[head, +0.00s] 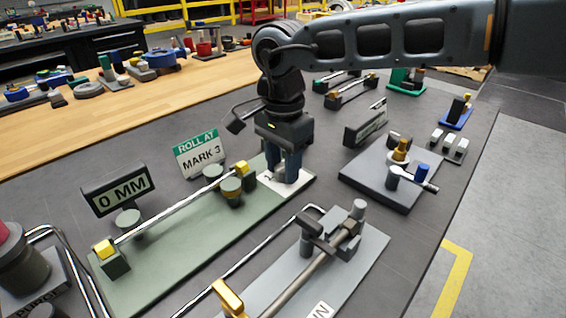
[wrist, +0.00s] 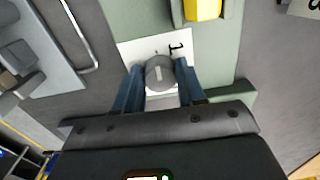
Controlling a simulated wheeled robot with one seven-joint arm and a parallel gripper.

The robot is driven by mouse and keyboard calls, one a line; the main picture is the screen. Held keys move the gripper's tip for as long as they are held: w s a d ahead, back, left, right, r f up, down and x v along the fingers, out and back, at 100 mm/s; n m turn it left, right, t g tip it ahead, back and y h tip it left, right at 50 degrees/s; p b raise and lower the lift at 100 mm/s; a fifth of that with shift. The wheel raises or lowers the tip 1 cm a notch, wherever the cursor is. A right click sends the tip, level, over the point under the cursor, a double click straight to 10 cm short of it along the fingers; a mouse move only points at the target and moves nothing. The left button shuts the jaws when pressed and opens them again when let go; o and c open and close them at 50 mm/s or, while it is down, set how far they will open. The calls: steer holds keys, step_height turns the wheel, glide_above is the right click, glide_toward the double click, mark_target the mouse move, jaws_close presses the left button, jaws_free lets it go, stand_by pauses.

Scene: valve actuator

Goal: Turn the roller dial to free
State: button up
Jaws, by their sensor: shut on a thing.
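The roller dial (wrist: 160,74) is a round grey knob with a light pointer line, on a white plate (wrist: 128,50) at the end of a green base. In the wrist view the pointer line runs roughly up and down the picture, and a black mark shows on the plate above right of the knob. My gripper (wrist: 161,84) is shut on the dial, one blue finger on each side. In the head view my gripper (head: 283,172) points down over the white plate (head: 303,184) and hides most of the dial. No "free" label is readable.
The green base (head: 170,262) carries a metal rod (head: 175,205) between yellow-topped posts. A "0 MM" display (head: 120,188) and a "ROLL AT MARK 3" sign (head: 201,155) stand behind it. A grey fixture (head: 345,250) lies in front, and a dark block with a valve (head: 390,175) to the right.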

mark_target(283, 168)
stand_by(0.3)
steer(key=o, duration=1.1)
steer(key=shift+c, duration=0.2)
steer(key=shift+r, duration=0.1)
step_height(283, 168, up, 8)
steer(key=shift+f, duration=0.15)
